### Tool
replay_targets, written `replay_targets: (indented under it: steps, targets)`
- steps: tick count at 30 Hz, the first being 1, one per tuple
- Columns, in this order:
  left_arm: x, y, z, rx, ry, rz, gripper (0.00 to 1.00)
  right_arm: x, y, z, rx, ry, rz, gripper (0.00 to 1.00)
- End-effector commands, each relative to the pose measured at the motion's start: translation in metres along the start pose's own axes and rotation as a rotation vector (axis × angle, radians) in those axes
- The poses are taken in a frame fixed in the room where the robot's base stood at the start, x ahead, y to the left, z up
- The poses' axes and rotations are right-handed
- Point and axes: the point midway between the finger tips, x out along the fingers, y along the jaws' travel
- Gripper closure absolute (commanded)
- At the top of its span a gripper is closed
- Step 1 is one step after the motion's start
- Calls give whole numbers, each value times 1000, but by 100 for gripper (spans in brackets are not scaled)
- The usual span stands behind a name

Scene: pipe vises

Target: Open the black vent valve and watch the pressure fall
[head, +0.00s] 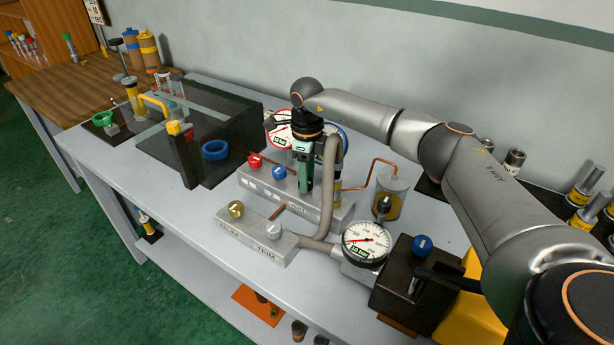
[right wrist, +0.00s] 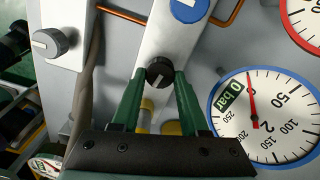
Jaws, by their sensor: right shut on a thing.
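My right gripper (head: 303,180) reaches down over the grey valve block (head: 340,212) marked VENT. In the right wrist view its green fingers (right wrist: 160,85) are shut on the black vent valve (right wrist: 160,72), a round knob with a pale mark. The knob is hidden in the head view. A blue-rimmed gauge (right wrist: 265,115) has its red needle pointing up and a green readout of 0 bar; in the head view it is mostly behind my gripper. The red-rimmed gauge (head: 279,128) stands beside it. My left gripper is not in view.
Red (head: 254,161) and blue (head: 279,172) knobs sit left of my gripper. A front block carries brass (head: 236,209) and grey (head: 273,230) knobs. A front gauge (head: 367,240) stands beside a dark box (head: 412,285). A tinted guard (head: 225,150) stands left; a grey hose (head: 326,200) passes close.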

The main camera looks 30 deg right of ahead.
Motion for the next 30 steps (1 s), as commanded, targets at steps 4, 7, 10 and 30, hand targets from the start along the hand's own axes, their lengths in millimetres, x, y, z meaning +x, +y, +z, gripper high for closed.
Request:
replay_targets:
  steps: [4,7,10,30]
  targets:
    - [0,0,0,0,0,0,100,-2,-1,1,0,-6,-2,100]
    - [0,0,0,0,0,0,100,-2,-1,1,1,-6,-2,100]
    - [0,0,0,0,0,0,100,-2,-1,1,1,-6,-2,51]
    - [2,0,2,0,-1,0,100,-22,-1,1,1,-6,-3,26]
